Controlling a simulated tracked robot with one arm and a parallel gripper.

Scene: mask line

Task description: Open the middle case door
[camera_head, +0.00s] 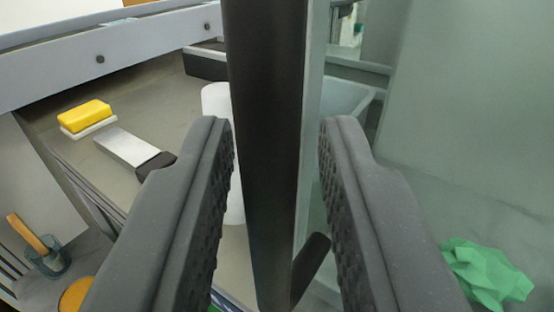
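A dark upright bar (265,160) runs from the top of the view to near the bottom. It looks like the handle or edge of a glass case door. A greenish glass panel (450,110) lies to its right, with a light edge strip along the bar. My gripper (278,130) is open, with one ridged finger on each side of the bar. A gap shows between the bar and the right finger; the left finger is very close to the bar, and contact cannot be told. Whether this is the middle door cannot be told.
On the left, a grey surface holds a yellow sponge-like block (85,115), a flat scraper-like tool (128,147) and a white cylinder (216,100). A grey rail (130,50) crosses the upper left. Green crumpled cloth (487,272) lies lower right. A cup (50,262) stands lower left.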

